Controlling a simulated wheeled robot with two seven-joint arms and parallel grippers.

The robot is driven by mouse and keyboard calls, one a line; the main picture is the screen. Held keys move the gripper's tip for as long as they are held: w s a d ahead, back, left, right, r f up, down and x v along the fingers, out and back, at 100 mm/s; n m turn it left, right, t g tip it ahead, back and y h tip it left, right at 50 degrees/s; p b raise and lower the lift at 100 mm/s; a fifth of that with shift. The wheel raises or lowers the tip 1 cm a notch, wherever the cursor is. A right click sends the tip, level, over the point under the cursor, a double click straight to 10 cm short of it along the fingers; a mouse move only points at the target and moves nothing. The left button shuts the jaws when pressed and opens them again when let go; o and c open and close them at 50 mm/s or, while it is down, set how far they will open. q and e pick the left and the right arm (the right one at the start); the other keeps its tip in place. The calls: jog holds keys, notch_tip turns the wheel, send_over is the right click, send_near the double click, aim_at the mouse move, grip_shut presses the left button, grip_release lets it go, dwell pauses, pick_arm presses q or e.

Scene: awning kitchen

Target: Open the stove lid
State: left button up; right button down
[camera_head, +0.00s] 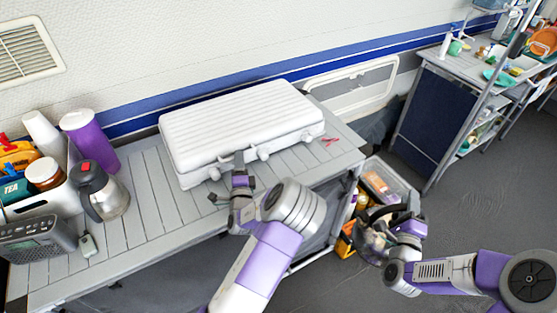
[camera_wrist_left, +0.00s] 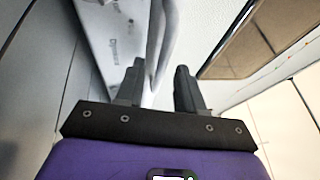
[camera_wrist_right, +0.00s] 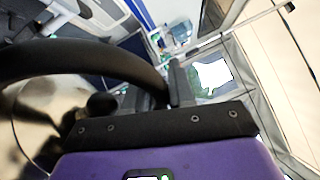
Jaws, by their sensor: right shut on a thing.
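The stove (camera_head: 240,125) is a white case with a ribbed lid (camera_head: 230,115), shut, on the slatted grey table. My left gripper (camera_head: 241,168) is at the middle of its front edge. In the left wrist view the two fingers (camera_wrist_left: 158,85) stand apart, with a pale bar of the stove (camera_wrist_left: 156,45) between or just beyond them; contact cannot be told. My right gripper (camera_head: 398,222) is shut on the black handle (camera_wrist_right: 85,60) of a kettle (camera_head: 372,240), held off to the right of the table. The kettle's body shows blurred in the right wrist view.
A steel jug (camera_head: 101,190), purple cup (camera_head: 90,140), filled caddy (camera_head: 45,195) and radio (camera_head: 38,238) stand at the table's left. A small red item (camera_head: 330,141) lies right of the stove. A bin (camera_head: 388,185) stands beside the table; a shelf unit (camera_head: 450,110) is further right.

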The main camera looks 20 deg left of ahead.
pick_arm(q)
grip_shut()
dwell(1.5)
